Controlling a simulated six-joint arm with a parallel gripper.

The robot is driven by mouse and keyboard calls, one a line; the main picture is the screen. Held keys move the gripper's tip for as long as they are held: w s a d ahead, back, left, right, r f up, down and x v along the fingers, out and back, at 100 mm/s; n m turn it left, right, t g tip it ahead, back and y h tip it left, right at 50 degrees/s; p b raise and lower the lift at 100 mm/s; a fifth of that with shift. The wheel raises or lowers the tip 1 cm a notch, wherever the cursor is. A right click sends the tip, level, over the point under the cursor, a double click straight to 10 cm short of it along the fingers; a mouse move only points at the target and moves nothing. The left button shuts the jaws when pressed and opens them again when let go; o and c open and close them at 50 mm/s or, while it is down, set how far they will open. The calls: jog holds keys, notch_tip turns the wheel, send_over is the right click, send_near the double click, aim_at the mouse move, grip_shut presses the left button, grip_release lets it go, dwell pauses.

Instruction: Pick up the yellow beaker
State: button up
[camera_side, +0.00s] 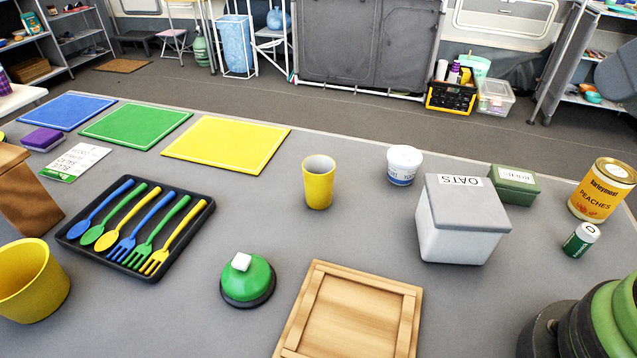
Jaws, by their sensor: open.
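The yellow beaker (318,188) stands upright on the grey table, a little right of the middle of the view, with its pale inside showing at the top. Nothing touches it. A second, larger yellow cup-like vessel (30,285) stands at the left front edge of the view, partly cut off. My gripper is not in view; only a green and black part, which seems to be my arm, shows at the bottom right corner.
A white tub (403,168) and a grey-lidded OATS box (462,220) stand right of the beaker. A green dome (247,280) and wooden crate (350,315) lie in front. A yellow mat (228,145) and cutlery tray (203,225) are left. Bare table surrounds the beaker.

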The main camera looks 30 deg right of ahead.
dwell(0.3)
jog(key=o, duration=0.9)
